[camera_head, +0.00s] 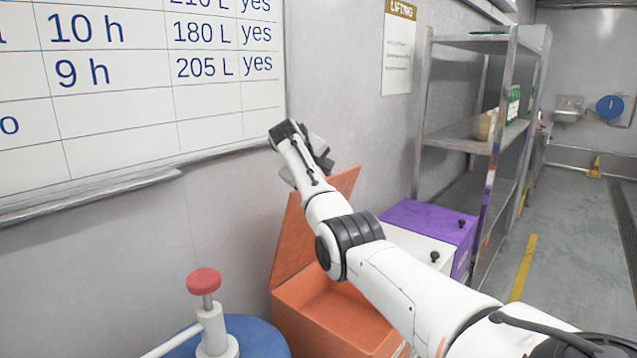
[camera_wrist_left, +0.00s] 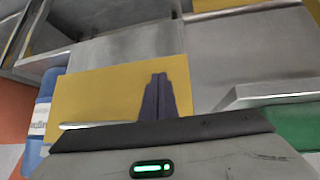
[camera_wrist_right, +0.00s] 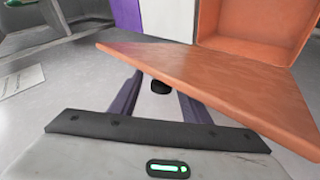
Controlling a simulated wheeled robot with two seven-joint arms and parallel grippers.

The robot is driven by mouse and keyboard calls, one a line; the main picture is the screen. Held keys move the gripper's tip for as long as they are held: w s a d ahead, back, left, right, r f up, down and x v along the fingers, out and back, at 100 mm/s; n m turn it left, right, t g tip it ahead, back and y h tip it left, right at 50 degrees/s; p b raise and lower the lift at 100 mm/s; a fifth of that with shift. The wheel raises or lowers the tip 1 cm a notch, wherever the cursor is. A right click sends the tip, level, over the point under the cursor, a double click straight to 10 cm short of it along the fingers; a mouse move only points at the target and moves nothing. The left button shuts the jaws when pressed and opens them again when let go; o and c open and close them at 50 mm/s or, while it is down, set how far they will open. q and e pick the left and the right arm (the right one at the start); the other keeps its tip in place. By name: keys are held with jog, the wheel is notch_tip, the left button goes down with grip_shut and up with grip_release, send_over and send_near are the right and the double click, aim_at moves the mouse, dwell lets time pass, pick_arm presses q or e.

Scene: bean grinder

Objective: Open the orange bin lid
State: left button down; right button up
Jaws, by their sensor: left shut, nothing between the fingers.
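The orange bin (camera_head: 330,310) stands low in the centre of the head view, and its inside shows. Its orange lid (camera_head: 292,240) is tilted up steeply at the wall side; in the right wrist view the lid (camera_wrist_right: 220,85) slants across the picture, with the bin's open inside (camera_wrist_right: 255,25) behind it. My right gripper (camera_wrist_right: 158,105) is at the lid, its fingers apart. A black knob shows between them; I cannot tell whether they touch it. The lid hides part of one finger. My left gripper (camera_wrist_left: 160,97) is shut and empty, and is outside the head view.
A white bin (camera_head: 418,248) and a purple bin (camera_head: 430,218) with black knobs stand beyond the orange one. A blue drum (camera_head: 255,340) with a red-topped pump (camera_head: 204,281) is in front. A metal shelf (camera_head: 465,135) stands behind, and a whiteboard (camera_head: 130,90) hangs left. Floor is open at right.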

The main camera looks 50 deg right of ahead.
jog(key=shift+a, duration=0.1)
jog(key=shift+a+r, duration=0.4)
jog(key=shift+a, duration=0.05)
jog(key=b+v, duration=0.2)
jog(key=v, duration=0.7)
jog(key=shift+r, duration=0.1)
jog(key=shift+d, duration=0.1)
